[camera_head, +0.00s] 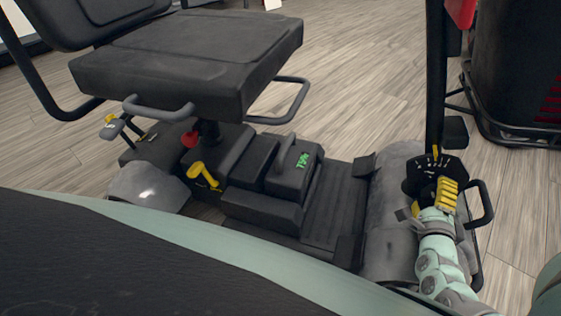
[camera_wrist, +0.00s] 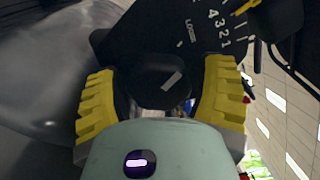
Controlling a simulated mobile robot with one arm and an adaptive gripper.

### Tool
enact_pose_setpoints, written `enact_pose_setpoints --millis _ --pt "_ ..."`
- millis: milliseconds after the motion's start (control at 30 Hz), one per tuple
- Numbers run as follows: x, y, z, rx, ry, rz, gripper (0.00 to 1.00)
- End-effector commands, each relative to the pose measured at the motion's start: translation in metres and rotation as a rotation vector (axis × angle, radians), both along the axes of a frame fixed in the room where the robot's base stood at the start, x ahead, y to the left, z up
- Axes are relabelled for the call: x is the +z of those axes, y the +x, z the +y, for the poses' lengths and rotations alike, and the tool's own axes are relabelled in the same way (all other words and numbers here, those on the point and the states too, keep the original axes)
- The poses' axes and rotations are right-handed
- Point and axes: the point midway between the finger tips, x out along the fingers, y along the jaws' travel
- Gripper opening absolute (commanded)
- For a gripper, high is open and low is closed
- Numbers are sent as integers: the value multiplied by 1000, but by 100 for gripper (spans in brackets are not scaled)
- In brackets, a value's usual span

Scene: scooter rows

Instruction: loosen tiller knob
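The tiller knob (camera_wrist: 160,80) is black and round with a pale line on its face, slanting up to the right. It sits in front of a black dial plate (camera_wrist: 150,32) marked LOOSE and with numbers. The plate also shows in the head view (camera_head: 437,164) at the foot of the black tiller (camera_head: 436,80). My gripper (camera_wrist: 160,90) has one yellow finger on each side of the knob. The fingers are apart, with a narrow gap showing at the right; contact on the left is unclear. In the head view my gripper (camera_head: 436,194) hides most of the knob.
The scooter's padded seat (camera_head: 190,60) and ribbed floor (camera_head: 335,205) lie left of the tiller. A black loop bar (camera_head: 485,203) stands close right of my gripper. Another dark scooter (camera_head: 515,70) is at the upper right. Open wooden floor (camera_head: 355,60) lies behind.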

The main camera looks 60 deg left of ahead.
Motion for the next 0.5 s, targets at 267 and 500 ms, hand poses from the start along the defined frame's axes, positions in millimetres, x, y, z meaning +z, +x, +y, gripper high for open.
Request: enact_pose_setpoints --millis 267,500 --pt "-3 0 -1 -2 7 14 73" --pt "-4 0 -2 -2 175 139 73"
